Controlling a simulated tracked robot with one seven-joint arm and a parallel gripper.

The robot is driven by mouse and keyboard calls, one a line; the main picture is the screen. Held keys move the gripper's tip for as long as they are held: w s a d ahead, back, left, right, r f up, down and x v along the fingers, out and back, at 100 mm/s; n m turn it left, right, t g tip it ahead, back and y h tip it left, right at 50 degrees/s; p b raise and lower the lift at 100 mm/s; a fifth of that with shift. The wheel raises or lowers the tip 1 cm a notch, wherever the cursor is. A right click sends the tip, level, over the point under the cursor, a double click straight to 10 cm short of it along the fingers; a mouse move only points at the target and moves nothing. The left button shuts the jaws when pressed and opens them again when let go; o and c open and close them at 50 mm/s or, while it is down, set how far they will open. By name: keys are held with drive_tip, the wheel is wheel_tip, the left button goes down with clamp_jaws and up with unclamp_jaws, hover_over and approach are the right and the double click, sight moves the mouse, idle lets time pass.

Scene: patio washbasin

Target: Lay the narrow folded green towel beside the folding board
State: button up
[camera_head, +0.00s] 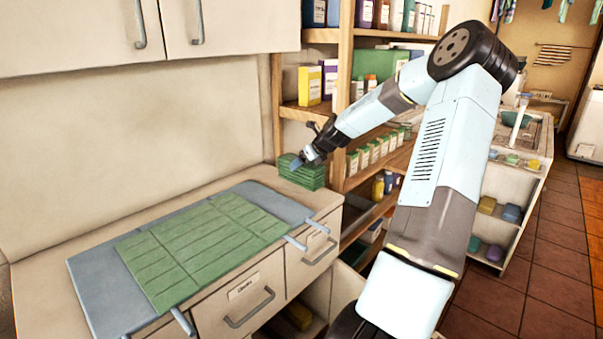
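A narrow folded green towel (306,180), thick and striped with fold lines, is at the far right end of the counter, near the shelf post. My gripper (299,162) is at the towel's upper part and overlaps it in the view. Whether the fingers are around it or only in front of it, I cannot tell. The blue-grey folding board (92,288) lies flat on the counter, with rod-like handles at its front edge. A second green cloth (205,240) lies spread flat on the board, with crease lines across it.
The counter (40,265) has bare strips behind and left of the board. Cabinets (230,22) hang above. A wooden shelf (345,95) with bottles and boxes stands just behind the towel. Drawers with handles (250,308) are below the counter. A basin unit (520,150) stands at right.

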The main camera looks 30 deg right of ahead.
drive_tip(key=shift+w+d+f, duration=0.15)
drive_tip(key=shift+w+f, duration=0.35)
drive_tip(key=shift+f, duration=0.05)
wheel_tip(320, 180, down, 3)
drive_tip(key=shift+w+f, duration=0.1)
drive_tip(key=shift+f, duration=0.1)
drive_tip(key=o, duration=1.1)
